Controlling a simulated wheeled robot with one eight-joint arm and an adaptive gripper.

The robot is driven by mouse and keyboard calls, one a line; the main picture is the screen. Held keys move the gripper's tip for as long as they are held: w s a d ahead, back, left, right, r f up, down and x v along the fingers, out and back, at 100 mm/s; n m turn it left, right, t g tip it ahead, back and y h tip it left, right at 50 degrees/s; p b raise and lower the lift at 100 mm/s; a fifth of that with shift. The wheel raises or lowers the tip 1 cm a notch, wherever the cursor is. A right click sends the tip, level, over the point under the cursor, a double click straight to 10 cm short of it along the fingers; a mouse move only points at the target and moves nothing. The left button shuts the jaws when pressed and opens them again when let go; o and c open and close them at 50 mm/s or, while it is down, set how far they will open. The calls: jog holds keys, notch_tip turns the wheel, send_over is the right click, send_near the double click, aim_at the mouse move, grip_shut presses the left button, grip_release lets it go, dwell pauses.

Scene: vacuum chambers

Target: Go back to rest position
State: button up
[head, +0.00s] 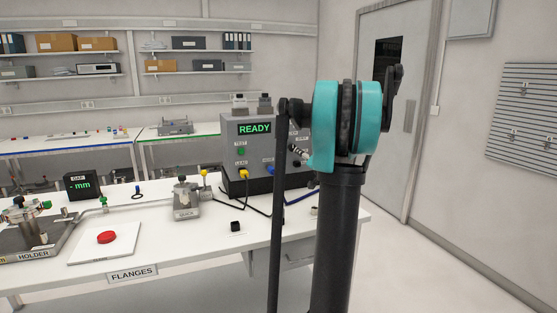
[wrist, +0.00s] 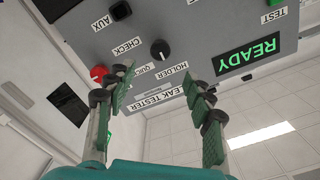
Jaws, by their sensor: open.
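My gripper (wrist: 160,88) is in the wrist view, its two green-padded fingers spread apart with nothing between them. The leak tester (wrist: 190,30) appears upside down beyond the fingers, with a lit green READY display, a black knob and a red button. How far the fingertips are from its face I cannot tell. In the head view the leak tester (head: 234,130) stands on the bench, also reading READY. My arm, with a teal joint, rises right of it and covers its right side. The gripper itself does not show clearly in the head view.
The white bench (head: 150,232) carries a red button (head: 107,237) on a white plate, a metal holder (head: 30,238) at left, a small gap display (head: 81,185) and a metal block (head: 187,199). Cables run to the tester. Open floor lies at right, before a door (head: 391,110).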

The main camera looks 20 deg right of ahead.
jog(key=s+a+f+n+g+y, duration=0.1)
jog(key=s+a+f+n+g, duration=0.1)
jog(key=s+a+f, duration=0.45)
jog(key=s+a+f+n+g+y, duration=0.2)
jog(key=s+a+g, duration=0.1)
jog(key=a, duration=0.7)
jog(key=s+a+f+n+g+y, duration=0.1)
jog(key=s+a+f+n+g, duration=0.1)
jog(key=s+a+f, duration=0.45)
jog(key=s+f+g+h, duration=0.1)
jog(key=s+f+g, duration=0.1)
jog(key=s+f, duration=0.2)
jog(key=s+a+f+g+h, duration=0.1)
jog(key=s+f, duration=0.3)
jog(key=s, duration=0.7)
jog(key=s+a+f+n+g+h, duration=0.1)
jog(key=s+f+g+h, duration=0.1)
jog(key=s+f, duration=0.3)
jog(key=s+g, duration=0.1)
jog(key=s, duration=0.2)
jog(key=shift+s+a+g+h, duration=0.2)
jog(key=shift+g+h, duration=0.1)
jog(key=shift+g, duration=0.1)
